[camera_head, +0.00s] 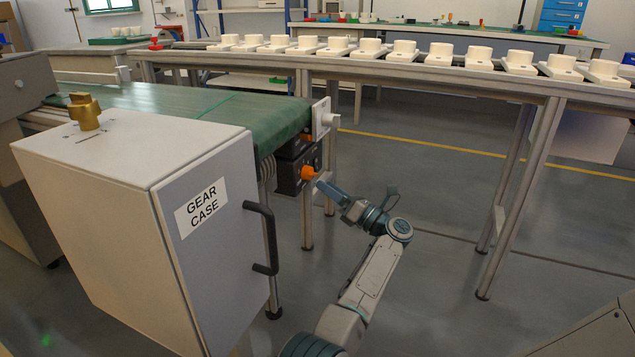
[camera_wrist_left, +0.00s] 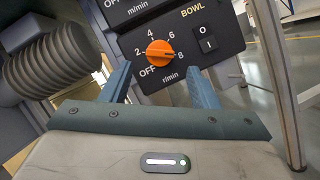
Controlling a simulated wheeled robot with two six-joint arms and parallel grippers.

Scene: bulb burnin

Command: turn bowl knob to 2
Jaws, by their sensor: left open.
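The orange bowl knob (camera_wrist_left: 160,52) sits on a black control panel (camera_wrist_left: 222,50) marked BOWL and r/min. Its dial reads OFF, 2, 4, 6, 8 around it; I cannot tell surely which mark the knob points at. In the head view the knob (camera_head: 308,172) faces right, below the conveyor's end. My left gripper (camera_wrist_left: 159,70) is open, one finger to each side of the knob in the wrist view; contact cannot be made out. It also shows in the head view (camera_head: 320,182), close to the knob. My right gripper is not in view.
A switch marked O and I (camera_wrist_left: 207,40) is right of the knob. Another panel (camera_wrist_left: 135,10) marked m/min sits above. The gear case (camera_head: 215,250) with a black handle (camera_head: 268,238) stands left of my arm. A green conveyor (camera_head: 200,105) runs above.

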